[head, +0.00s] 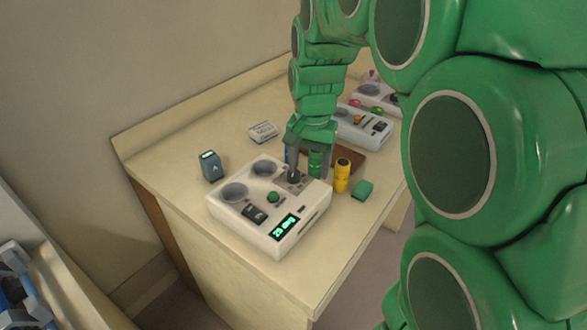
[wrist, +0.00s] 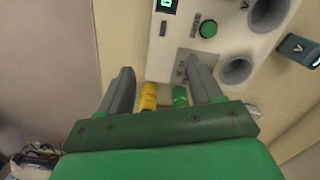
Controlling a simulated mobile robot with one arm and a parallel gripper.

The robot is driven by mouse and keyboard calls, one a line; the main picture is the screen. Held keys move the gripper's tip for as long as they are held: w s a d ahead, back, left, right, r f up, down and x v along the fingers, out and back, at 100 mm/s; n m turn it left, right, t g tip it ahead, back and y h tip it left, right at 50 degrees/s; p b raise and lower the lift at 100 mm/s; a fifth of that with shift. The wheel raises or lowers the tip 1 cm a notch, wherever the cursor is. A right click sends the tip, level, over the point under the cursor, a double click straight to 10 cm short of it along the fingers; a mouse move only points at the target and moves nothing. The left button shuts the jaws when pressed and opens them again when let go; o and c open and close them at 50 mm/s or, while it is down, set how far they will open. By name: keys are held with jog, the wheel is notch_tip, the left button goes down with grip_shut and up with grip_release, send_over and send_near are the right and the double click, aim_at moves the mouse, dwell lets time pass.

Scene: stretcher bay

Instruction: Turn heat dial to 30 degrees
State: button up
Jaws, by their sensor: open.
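The white device (head: 235,215) lies on the counter in the head view. Its lit green display (head: 285,227) seems to read 29 deg, though the last digit is blurred. The dark heat dial (head: 294,176) sits on a grey panel at the device's back right. My gripper (head: 310,172) is open above that corner, one finger close to the dial; I cannot tell if they touch. In the wrist view, the spread fingers of my gripper (wrist: 164,76) show, the right one over the device's grey panel (wrist: 187,62). The dial is not clear there.
A blue box (head: 211,166) stands left and a white box (head: 262,132) behind. Another white device (head: 360,128) is farther back. The counter's front is clear.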

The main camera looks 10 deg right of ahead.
jog(key=m, duration=0.2)
send_over(294, 176)
jog(key=w, duration=0.1)
jog(key=shift+d+f, duration=0.2)
jog(key=shift+f, duration=0.85)
jog(key=shift+t, duration=0.3)
jog(key=shift+w+a+f, duration=0.1)
jog(key=shift+a+f, duration=0.05)
jog(key=shift+f, duration=3.7)
jog(key=c, duration=1.1)
jog(key=shift+o, duration=0.2)
